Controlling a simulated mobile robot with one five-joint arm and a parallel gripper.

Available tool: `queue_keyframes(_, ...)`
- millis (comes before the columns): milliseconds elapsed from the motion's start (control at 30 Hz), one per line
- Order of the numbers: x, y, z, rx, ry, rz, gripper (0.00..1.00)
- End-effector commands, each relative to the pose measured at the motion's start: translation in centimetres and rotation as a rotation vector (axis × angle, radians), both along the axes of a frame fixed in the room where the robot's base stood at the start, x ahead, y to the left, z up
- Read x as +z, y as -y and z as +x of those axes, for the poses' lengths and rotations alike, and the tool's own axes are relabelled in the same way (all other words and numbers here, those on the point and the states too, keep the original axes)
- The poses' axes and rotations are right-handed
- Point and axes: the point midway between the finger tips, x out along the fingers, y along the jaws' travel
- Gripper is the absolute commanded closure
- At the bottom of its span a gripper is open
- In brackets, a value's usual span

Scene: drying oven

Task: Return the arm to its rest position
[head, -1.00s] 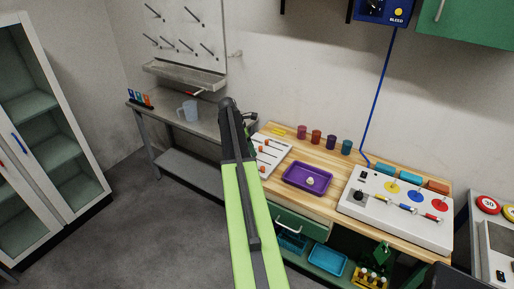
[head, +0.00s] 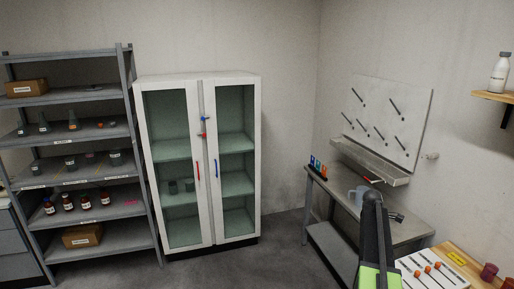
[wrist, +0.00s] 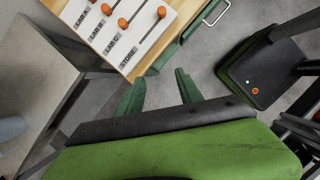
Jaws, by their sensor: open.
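In the wrist view my gripper (wrist: 158,95) shows as two dark green fingers set apart, open with nothing between them. The slider panel (wrist: 128,25) with orange knobs lies beyond the fingers on the wooden bench. In the head view my green and black arm rises at the lower right, and the gripper's fingertips cannot be made out there. The slider panel (head: 437,274) shows to the right of my arm.
A grey side table (head: 405,232) with a jug (head: 356,196) stands behind my arm. A glass-door cabinet (head: 207,160) and an open shelf rack (head: 92,185) stand to the left. The floor before the cabinet is clear.

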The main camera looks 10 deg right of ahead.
Motion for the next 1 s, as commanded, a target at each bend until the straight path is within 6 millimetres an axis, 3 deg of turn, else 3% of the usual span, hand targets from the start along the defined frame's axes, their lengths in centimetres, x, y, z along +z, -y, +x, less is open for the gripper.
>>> queue_keyframes(33,-1.4,-4.6,2.1,0.065,0.002,0.005,0.57)
queue_keyframes(100,-2.4,-10.4,4.0,0.141,0.011,0.018,0.57)
queue_keyframes(267,-4.7,-24.2,5.7,0.206,0.07,0.06,0.57)
queue_keyframes(300,-5.3,-27.8,5.6,0.196,0.093,0.074,0.57)
queue_keyframes(367,-6.1,-32.9,4.9,0.16,0.13,0.096,0.57)
queue_keyframes(467,-7.5,-41.2,2.2,0.034,0.198,0.143,0.57)
queue_keyframes(533,-8.3,-46.5,-0.8,-0.128,0.248,0.182,0.57)
queue_keyframes(600,-8.5,-49.3,-3.6,-0.353,0.289,0.212,0.57)
queue_keyframes(700,-8.2,-50.3,-5.5,-0.66,0.324,0.225,0.57)
queue_keyframes(833,-8.2,-50.8,-5.4,-0.902,0.347,0.212,0.57)
queue_keyframes(1000,-8.2,-50.7,-5.3,-0.99,0.359,0.196,0.57)
